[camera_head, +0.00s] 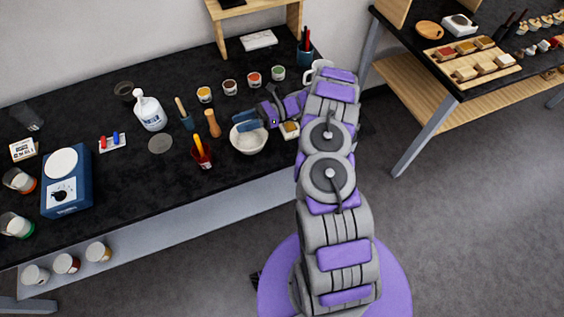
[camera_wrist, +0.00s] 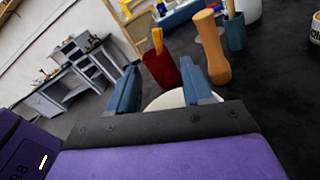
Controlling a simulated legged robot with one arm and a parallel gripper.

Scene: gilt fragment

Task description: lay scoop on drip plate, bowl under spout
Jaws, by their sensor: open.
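A white bowl (camera_head: 249,143) stands on the black bench, and part of its rim shows in the wrist view (camera_wrist: 170,100). My gripper (camera_head: 246,122) is open at the bowl, its blue fingers over the bowl's far side. In the wrist view the fingers (camera_wrist: 160,72) are apart, with the bowl partly hidden below them. A red piece with a yellow handle (camera_head: 203,157), possibly the scoop, is left of the bowl. It also shows in the wrist view (camera_wrist: 160,68). A flat grey disc (camera_head: 160,143), likely the drip plate, lies empty before a white pump bottle with a spout (camera_head: 149,112).
A wooden pestle-like piece (camera_head: 213,124) and a blue holder (camera_head: 187,121) stand behind the red piece. Several small pots (camera_head: 230,87) line the back. A blue device (camera_head: 66,190) stands at the left. Bare bench lies around the grey disc.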

